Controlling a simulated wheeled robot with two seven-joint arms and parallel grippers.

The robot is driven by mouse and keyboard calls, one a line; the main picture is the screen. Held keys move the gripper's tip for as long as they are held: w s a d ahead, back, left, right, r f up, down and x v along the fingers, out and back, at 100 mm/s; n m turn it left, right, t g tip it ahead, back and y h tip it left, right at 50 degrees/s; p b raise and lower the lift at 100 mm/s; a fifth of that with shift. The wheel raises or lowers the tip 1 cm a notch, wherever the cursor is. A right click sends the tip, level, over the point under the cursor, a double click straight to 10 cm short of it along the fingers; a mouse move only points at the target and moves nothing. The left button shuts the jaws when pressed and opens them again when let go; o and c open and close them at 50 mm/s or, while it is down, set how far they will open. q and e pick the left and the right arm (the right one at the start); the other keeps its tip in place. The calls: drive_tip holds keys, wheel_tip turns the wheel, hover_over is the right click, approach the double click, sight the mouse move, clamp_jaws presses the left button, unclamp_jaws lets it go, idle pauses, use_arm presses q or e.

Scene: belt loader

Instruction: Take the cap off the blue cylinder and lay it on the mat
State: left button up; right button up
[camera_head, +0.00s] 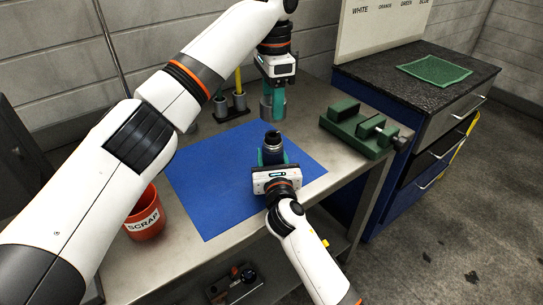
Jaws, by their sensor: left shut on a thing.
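My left gripper (272,98) is shut on the grey round cap (267,107) and holds it in the air above and apart from the cylinder. The blue cylinder (272,147) stands upright over the blue mat (215,190), with its dark open neck showing at the top. My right gripper (273,160) reaches in from the front with its fingers around the cylinder and appears shut on it. The gripper's body hides the lower part of the cylinder. The mat is bare to the left of the cylinder.
A green vise (358,131) stands on the metal table to the right. Grey holders (231,105) stand behind the mat, and a red scrap bucket (146,222) is at the left. A dark-topped cabinet (400,78) with a green cloth (434,69) stands at the right.

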drive_tip(key=o, duration=1.5)
